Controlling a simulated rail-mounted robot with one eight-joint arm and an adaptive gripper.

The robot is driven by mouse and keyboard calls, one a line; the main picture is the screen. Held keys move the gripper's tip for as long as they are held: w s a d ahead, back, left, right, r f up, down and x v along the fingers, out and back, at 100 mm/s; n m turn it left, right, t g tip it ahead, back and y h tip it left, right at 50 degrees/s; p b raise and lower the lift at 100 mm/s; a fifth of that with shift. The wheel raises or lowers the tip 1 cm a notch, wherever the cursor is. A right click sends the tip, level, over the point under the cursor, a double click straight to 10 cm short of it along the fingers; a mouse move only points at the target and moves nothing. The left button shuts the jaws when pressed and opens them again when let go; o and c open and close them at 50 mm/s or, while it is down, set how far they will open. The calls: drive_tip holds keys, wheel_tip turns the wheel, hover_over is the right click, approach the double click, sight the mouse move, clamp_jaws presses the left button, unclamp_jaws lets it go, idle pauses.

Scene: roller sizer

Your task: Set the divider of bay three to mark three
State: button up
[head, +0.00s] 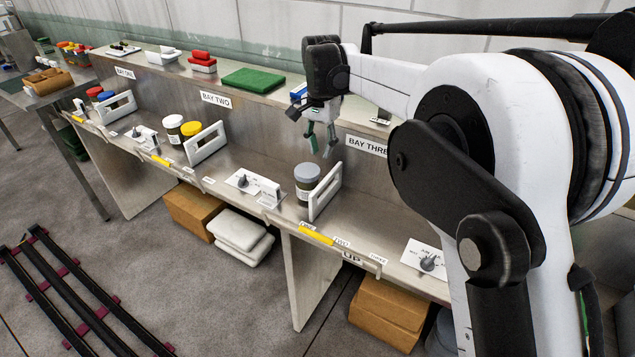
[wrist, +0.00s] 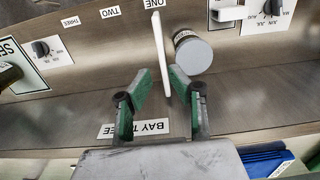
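The bay three divider, a white upright frame (head: 325,191), stands on the bench shelf beside a grey-lidded jar (head: 306,178). Label THREE (wrist: 70,21) lies farther along, past TWO; in the head view THREE (head: 378,259) is right of the divider. My gripper (head: 321,142) is open and empty, pointing down above and behind the divider. In the wrist view its green-padded fingers (wrist: 160,78) lie either side of the divider's line; no contact is clear.
The jar (wrist: 192,52) stands close beside the divider on the ONE side. A dial plate (head: 427,258) sits past THREE. The BAY THREE sign (head: 367,145) is on the back panel. A yellow strip (head: 316,235) is on the front edge. The shelf between divider and dial looks clear.

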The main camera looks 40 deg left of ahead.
sight(320, 185)
wheel_tip(320, 185, down, 12)
idle(0.4)
clamp_jaws()
